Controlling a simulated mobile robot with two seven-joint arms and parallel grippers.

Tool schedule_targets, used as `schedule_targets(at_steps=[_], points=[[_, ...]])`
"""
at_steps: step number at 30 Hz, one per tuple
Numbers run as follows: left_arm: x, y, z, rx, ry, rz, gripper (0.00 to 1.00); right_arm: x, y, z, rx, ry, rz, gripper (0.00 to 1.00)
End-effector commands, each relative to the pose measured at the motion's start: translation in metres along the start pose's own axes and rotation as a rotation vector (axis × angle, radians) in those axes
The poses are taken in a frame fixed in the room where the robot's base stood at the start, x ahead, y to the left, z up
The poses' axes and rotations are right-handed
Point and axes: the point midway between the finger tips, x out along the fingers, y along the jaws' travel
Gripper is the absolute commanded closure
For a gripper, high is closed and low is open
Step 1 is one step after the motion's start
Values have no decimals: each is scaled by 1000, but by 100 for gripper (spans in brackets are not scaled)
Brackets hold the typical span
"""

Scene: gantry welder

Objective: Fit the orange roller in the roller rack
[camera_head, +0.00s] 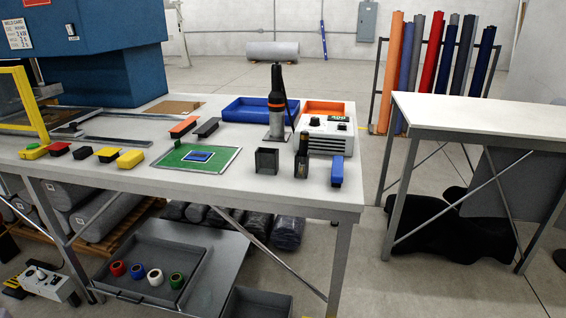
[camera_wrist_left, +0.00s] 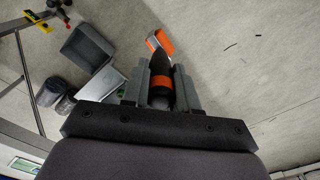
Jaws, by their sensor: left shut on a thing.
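In the left wrist view my left gripper (camera_wrist_left: 161,72) is shut on the orange roller (camera_wrist_left: 160,98). Its dark handle with an orange band lies between the two grey fingers. An orange piece in a pale frame shows past the handle's tip and looks like the roller's head. Concrete floor shows behind it. Neither gripper is in the head view. I cannot tell for sure which thing is the roller rack; two dark upright holders (camera_head: 267,160) stand near the front right of the white table (camera_head: 225,190).
The table also carries a hot-air tool (camera_head: 276,105), a white control box (camera_head: 322,137), a blue tray (camera_head: 258,108) and a green mat (camera_head: 197,159). A second table (camera_head: 490,115) and a rack of tall coloured rolls (camera_head: 432,65) stand right. A grey bin (camera_wrist_left: 85,50) shows below.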

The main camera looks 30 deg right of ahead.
Motion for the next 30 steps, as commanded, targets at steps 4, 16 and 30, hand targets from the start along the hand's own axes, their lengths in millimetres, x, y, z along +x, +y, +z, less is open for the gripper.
schedule_targets(at_steps=[4, 16, 30], points=[[-10, 0, 0, 1, 1, 1, 100, -3, 0, -4, 0, 0, 0, 23], [-30, 0, 0, 1, 2, 0, 100, -8, 0, -12, 0, 1, 0, 23], [-53, 0, 0, 1, 2, 1, 100, -15, 0, -20, 0, 1, 0, 23]])
